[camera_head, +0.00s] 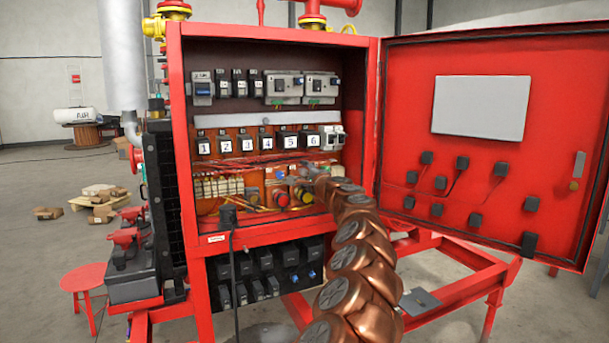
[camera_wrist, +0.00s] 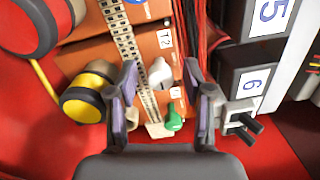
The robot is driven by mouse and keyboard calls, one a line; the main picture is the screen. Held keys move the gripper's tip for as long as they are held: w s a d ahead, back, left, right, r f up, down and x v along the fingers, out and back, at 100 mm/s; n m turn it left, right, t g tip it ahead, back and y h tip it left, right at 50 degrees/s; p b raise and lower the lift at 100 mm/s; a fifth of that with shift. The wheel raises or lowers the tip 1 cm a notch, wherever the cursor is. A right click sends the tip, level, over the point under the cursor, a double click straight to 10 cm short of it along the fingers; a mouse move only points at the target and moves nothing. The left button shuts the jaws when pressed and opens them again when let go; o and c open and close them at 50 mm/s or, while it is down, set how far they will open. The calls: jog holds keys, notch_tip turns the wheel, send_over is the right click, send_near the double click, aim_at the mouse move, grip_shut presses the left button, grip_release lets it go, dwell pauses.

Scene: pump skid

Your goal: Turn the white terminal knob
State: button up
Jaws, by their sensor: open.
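The white terminal knob (camera_wrist: 160,73) sits on an orange terminal panel, beside the label T2, in the wrist view. My gripper (camera_wrist: 161,84) is open, with one finger to the left and one to the right of the knob. I cannot tell how deep the fingers reach around it, and no grip on it shows. A green knob (camera_wrist: 174,121) sits just below it, also between the fingers. In the head view my arm reaches into the red cabinet (camera_head: 175,130), and the white knob cannot be made out there.
A yellow button (camera_wrist: 88,97) and a red button (camera_wrist: 30,22) lie left of the fingers. A grey device with black prongs (camera_wrist: 240,120) and numbered black modules (camera_wrist: 238,82) stand close on the right. Red wires (camera_wrist: 197,60) run beside the right finger. The cabinet door (camera_head: 480,180) stands open.

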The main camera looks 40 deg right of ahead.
jog(key=shift+s, duration=0.1)
jog(key=shift+s+r, duration=0.1)
jog(key=shift+s, duration=0.55)
jog(key=shift+s+a, duration=0.3)
jog(key=shift+s, duration=0.05)
jog(key=shift+s+a, duration=0.25)
jog(key=shift+s, duration=0.25)
jog(key=shift+s+f, duration=0.2)
jog(key=shift+s, duration=0.4)
send_near(305, 173)
jog(key=shift+v, duration=1.1)
jog(key=shift+a, duration=0.15)
